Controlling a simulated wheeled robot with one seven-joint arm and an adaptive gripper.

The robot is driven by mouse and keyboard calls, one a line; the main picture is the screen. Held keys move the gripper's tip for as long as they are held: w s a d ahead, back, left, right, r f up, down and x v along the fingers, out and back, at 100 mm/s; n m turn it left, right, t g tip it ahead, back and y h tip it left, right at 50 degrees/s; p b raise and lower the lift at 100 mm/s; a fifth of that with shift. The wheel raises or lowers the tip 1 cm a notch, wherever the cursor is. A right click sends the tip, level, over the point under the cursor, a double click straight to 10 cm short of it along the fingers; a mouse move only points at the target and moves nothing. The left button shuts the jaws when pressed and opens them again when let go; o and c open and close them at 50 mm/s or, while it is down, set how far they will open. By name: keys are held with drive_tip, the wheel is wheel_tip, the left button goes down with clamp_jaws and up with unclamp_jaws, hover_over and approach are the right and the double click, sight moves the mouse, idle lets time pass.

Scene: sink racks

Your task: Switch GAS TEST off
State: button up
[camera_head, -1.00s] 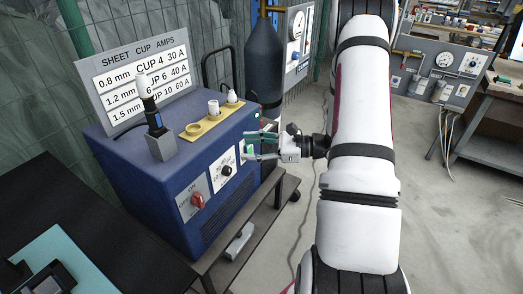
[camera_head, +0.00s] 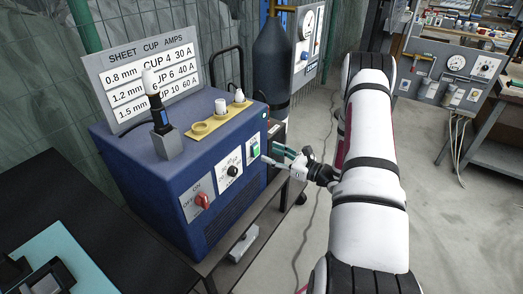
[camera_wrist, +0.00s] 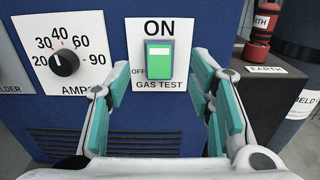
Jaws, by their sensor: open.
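The GAS TEST switch (camera_wrist: 159,62) is a green rocker with a pale upper strip, on a white plate on the front of the blue welding machine (camera_head: 215,165). ON is printed above it and OFF at its lower left. In the head view the green switch (camera_head: 256,150) sits near the machine's right front edge. My gripper (camera_head: 276,156) is just right of and in front of it, apart from the panel. In the wrist view my open gripper (camera_wrist: 166,92) has teal finger pads either side of the plate, with nothing between them.
Left of the switch are the amps knob (camera_wrist: 64,62) and the red ON/OFF knob (camera_head: 202,200). A red and black EARTH connector (camera_wrist: 262,30) stands at the right. A yellow cup holder (camera_head: 212,124) and a torch (camera_head: 160,123) sit on top.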

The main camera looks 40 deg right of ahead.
sight(256, 148)
drive_tip(key=shift+x, duration=2.6)
clamp_jaws()
drive_tip(key=t+b, duration=0.1)
drive_tip(key=b, duration=0.1)
drive_tip(key=shift+d+f+b, duration=0.1)
drive_tip(key=shift+f+b, duration=0.3)
drive_tip(key=t+y+b, duration=0.1)
drive_tip(key=t+b, duration=0.1)
drive_tip(key=shift+s+f+b, duration=0.1)
drive_tip(key=shift+f+b, duration=0.05)
drive_tip(key=shift+b, duration=0.2)
unclamp_jaws()
